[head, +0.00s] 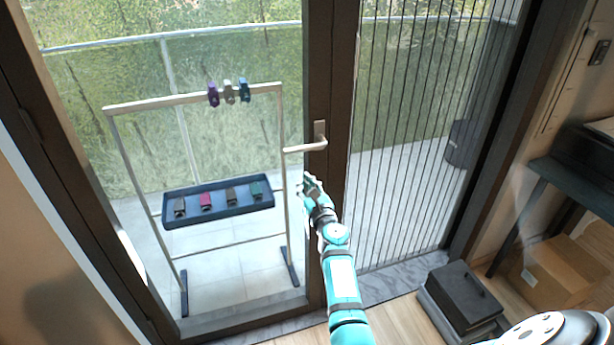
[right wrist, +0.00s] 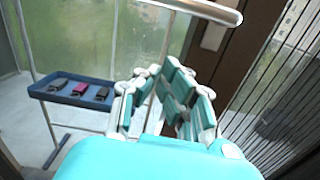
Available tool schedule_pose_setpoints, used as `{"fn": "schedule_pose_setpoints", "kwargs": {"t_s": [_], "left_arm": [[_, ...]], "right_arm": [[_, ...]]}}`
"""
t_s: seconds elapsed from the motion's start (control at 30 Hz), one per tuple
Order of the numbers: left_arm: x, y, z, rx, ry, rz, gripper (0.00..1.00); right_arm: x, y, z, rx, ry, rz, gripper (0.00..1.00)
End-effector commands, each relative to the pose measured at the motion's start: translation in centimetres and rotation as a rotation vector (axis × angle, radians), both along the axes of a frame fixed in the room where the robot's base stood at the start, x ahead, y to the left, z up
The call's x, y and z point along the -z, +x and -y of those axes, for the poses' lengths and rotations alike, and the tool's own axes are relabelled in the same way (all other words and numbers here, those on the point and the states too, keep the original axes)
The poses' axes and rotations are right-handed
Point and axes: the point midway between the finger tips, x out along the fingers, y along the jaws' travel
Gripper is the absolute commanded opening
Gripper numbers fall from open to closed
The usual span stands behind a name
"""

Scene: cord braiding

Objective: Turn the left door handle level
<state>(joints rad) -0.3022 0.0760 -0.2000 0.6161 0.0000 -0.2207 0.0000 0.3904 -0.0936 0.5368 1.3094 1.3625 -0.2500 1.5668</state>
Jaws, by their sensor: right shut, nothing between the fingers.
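The door handle (head: 305,148) is a pale metal lever on a plate on the dark door frame. Its lever points left and looks about level, with a slight slant in the tilted head view. It also shows as a bar (right wrist: 190,9) across the top of the right wrist view. My right gripper (head: 310,184) is just below the handle, apart from it in the picture. Its teal and white fingers (right wrist: 165,100) are shut with nothing held. My left gripper is not in view.
A metal rack (head: 150,103) stands left of the handle, with three clips on its top bar and a blue tray (head: 222,214) holding several more. A dark box (head: 463,290) sits on the floor at right. A cardboard box (head: 560,272) is beyond it.

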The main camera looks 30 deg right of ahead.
Motion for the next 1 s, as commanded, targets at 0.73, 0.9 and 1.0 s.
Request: {"fn": "schedule_pose_setpoints", "kwargs": {"t_s": [0.73,0.9,1.0], "left_arm": [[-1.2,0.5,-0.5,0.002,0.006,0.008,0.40],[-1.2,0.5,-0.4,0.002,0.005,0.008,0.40],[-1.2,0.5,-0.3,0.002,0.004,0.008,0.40]], "right_arm": [[0.1,-7.1,-1.7,-0.001,0.000,0.002,0.00],[0.1,-7.0,-1.7,-0.001,0.000,0.002,0.00],[0.1,-7.0,-1.7,-0.001,0.000,0.002,0.00]]}}
